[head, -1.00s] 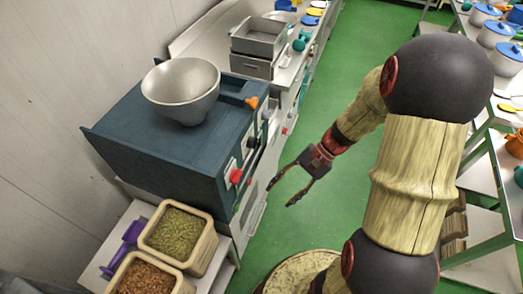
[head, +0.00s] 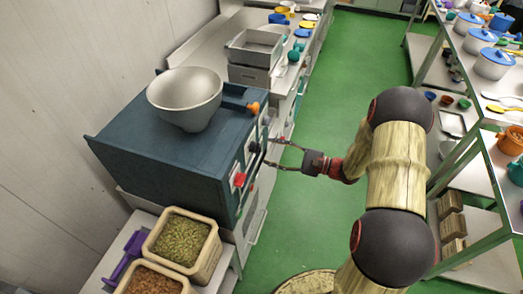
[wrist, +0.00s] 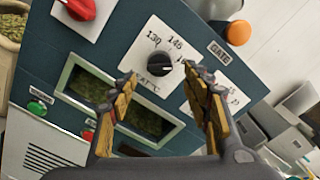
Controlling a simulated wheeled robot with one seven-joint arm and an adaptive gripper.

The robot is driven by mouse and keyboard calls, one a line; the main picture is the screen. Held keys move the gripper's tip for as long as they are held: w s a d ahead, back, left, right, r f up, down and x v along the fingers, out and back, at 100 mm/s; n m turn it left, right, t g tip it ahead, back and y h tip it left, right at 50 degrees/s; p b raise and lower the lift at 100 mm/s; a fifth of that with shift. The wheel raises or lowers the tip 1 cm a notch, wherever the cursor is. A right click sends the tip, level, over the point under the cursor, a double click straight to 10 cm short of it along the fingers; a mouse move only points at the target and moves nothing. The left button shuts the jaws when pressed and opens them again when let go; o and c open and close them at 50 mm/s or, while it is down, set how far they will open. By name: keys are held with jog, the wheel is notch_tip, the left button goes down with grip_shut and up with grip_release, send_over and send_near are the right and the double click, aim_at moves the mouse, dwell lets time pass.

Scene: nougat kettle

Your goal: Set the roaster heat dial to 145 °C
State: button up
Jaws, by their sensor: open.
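The roaster (head: 165,140) is a dark blue box at the left of the head view. In the wrist view its heat dial (wrist: 159,64) is a round black knob on a white plate (wrist: 130,62) marked 130, 145 and a partly hidden higher number. I cannot clearly read where the pointer stands. My gripper (wrist: 160,76) is open, with one fingertip to the left of the dial and one to the right, apparently apart from it. In the head view my gripper (head: 277,154) reaches toward the roaster's front panel from the right.
A red knob (wrist: 80,8) sits left of the dial, an orange gate handle (wrist: 238,33) to its right. Another numbered plate (wrist: 228,95) is partly behind the right finger. A window (wrist: 120,105) and green button (wrist: 38,107) lie below. A metal bowl (head: 186,95) tops the roaster.

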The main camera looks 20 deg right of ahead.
aim_at(255, 148)
jog(key=x, duration=0.4)
jog(key=shift+w+a, duration=0.15)
jog(key=shift+a, duration=0.1)
jog(key=c, duration=1.1)
jog(key=shift+c, duration=0.3)
